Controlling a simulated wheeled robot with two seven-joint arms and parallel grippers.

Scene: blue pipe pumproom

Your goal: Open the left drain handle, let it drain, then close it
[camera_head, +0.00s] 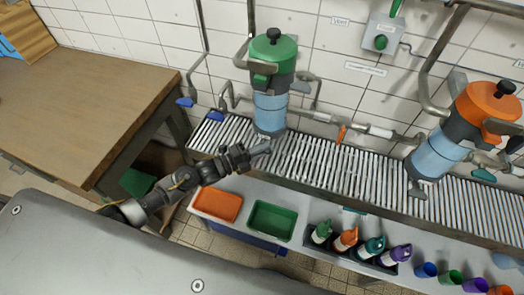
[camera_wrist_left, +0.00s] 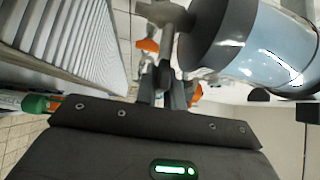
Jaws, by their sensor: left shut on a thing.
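The left canister has a green head (camera_head: 273,52) and a light-blue bowl (camera_head: 270,112), and is mounted above the slatted drain rack. Its dark lower collar also shows in the wrist view (camera_wrist_left: 205,38). The grey left drain handle (camera_wrist_left: 165,13) is at the canister's lower end. My left gripper (camera_head: 258,148) is just below that canister in the head view, and its fingers are shut on the drain handle. The fingers hide part of the handle, so its exact angle is hard to tell. No liquid flow is visible. My right gripper is out of view.
A second canister with an orange head (camera_head: 488,103) hangs at the right. The slatted rack (camera_head: 345,180) runs beneath both. Below are an orange tray (camera_head: 217,205), a green tray (camera_head: 270,221), several bottles and cups. A wooden table (camera_head: 85,100) stands at the left.

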